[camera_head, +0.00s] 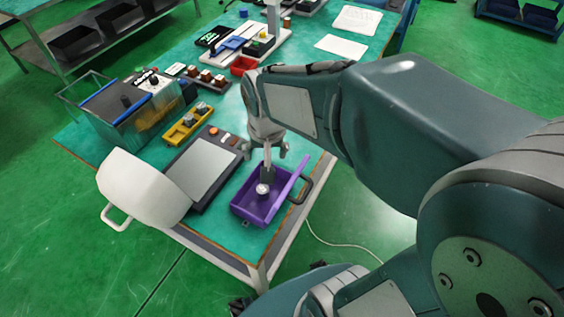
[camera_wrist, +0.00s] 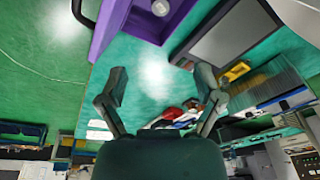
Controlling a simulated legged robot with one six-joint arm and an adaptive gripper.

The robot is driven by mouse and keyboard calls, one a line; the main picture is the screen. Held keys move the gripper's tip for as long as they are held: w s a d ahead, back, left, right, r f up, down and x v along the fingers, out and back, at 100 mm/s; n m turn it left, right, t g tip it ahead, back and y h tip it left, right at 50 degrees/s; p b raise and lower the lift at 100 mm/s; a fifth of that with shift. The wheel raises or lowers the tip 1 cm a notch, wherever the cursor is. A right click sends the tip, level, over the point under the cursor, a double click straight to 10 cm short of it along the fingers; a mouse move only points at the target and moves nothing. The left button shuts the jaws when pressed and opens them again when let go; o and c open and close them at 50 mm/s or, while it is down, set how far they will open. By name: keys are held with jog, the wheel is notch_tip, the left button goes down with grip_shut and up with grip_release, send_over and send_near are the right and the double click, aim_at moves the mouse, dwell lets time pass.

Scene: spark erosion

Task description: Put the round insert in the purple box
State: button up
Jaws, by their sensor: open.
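The purple box (camera_head: 247,211) stands on the near right part of the green-topped table, with a dark handle at its side. The box also shows at the top of the wrist view (camera_wrist: 142,27). A small pale round piece, which looks like the round insert (camera_head: 263,189), lies inside the box; in the wrist view it shows near the top edge (camera_wrist: 160,8). A grey upright shape shows just above it in the head view; I cannot tell what it is. My gripper (camera_head: 266,152) is above the box with fingers spread. In the wrist view my gripper (camera_wrist: 158,90) holds nothing between its fingers.
Left of the box lies a dark panel with a pale grey plate (camera_head: 202,168). A white curved shield (camera_head: 140,187) stands by the table's near left edge. A yellow tray (camera_head: 188,124), a red bin (camera_head: 243,66) and a glass-sided tank (camera_head: 125,103) stand farther back.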

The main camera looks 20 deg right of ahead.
jog(key=s+r+n+t, duration=0.3)
jog(key=s+r, duration=0.4)
jog(key=s, duration=0.3)
jog(key=shift+r+n, duration=0.35)
jog(key=shift+n, duration=0.05)
jog(key=shift+a, duration=0.1)
